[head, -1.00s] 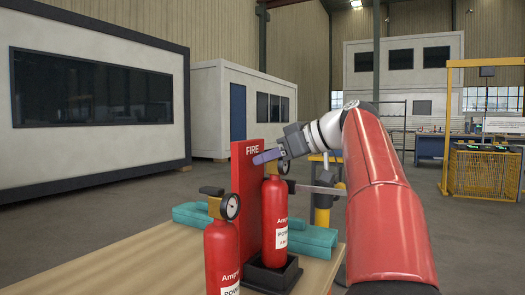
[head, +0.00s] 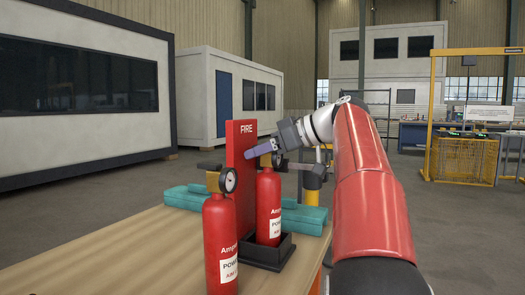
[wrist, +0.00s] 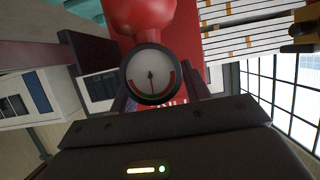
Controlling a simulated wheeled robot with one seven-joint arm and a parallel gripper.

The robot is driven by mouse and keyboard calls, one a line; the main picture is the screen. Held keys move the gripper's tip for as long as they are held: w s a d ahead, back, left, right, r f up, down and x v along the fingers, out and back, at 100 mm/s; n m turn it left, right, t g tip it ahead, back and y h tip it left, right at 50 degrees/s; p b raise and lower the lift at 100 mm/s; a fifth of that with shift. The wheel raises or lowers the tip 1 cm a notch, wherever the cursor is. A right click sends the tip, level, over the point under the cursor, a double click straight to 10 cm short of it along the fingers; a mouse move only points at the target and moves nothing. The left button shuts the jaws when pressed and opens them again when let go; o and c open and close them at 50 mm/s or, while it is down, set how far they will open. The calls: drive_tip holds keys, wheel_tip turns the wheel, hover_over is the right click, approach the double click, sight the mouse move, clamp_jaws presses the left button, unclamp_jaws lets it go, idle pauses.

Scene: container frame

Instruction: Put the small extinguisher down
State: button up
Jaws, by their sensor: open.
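Two red extinguishers with printed labels stand on the wooden table (head: 110,250). One extinguisher (head: 268,200) is upright in a black tray (head: 265,256) in front of the red FIRE board (head: 240,150). The nearer extinguisher (head: 221,235), with its gauge facing me, stands to its left; by the pictures I cannot tell for sure which is the small one. My gripper (head: 264,150) is open at the top of the extinguisher in the tray. In the wrist view a round gauge (wrist: 150,75) and red shoulder lie between the fingers. Contact with the fingers is unclear.
A teal padded block (head: 305,218) lies behind the tray. A yellow and black post (head: 314,182) stands behind the table at the right. A yellow cage (head: 465,160) and workbench are farther right. The left part of the table is clear.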

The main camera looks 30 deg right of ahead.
drive_tip(key=shift+r, duration=0.1)
drive_tip(key=p+v, duration=0.1)
drive_tip(key=v, duration=1.1)
drive_tip(key=shift+p, duration=0.35)
